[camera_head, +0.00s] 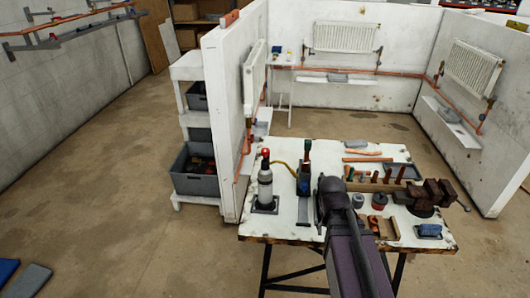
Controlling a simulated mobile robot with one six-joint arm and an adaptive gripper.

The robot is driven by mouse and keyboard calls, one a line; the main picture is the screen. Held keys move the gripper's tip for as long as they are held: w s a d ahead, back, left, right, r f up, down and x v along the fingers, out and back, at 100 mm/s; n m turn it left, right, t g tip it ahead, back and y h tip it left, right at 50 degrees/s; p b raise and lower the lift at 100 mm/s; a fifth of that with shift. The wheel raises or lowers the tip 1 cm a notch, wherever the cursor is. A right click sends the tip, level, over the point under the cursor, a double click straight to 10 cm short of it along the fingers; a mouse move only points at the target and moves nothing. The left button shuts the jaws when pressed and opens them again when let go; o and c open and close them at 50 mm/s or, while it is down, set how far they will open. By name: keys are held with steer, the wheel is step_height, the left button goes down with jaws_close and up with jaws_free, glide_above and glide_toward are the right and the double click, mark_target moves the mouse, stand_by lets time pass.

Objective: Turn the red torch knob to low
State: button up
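A grey-white bottle (265,188) with a dark neck and a red top (265,153) stands upright on a dark base at the left of the workbench (287,227). My gripper (328,186) is over the bench, right of both upright items and apart from the bottle. Its fingers are too small and dark to read.
A white partition (224,130) stands left of the bench.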

steer(key=w+a+m+t+h+b, duration=0.1)
steer(key=w+a+m+h+b, duration=0.1)
steer(key=w+a+h, duration=0.3)
steer(key=m+t+h+b, duration=0.4)
steer(key=m+t+h, duration=0.3)
steer(key=t, duration=0.4)
glide_toward(262, 152)
steer(key=v, duration=0.2)
steer(key=shift+s+a+r, duration=0.1)
steer(key=shift+s+r, duration=0.05)
steer(key=x, duration=1.4)
steer(key=shift+f, duration=0.2)
steer(key=shift+a, duration=0.1)
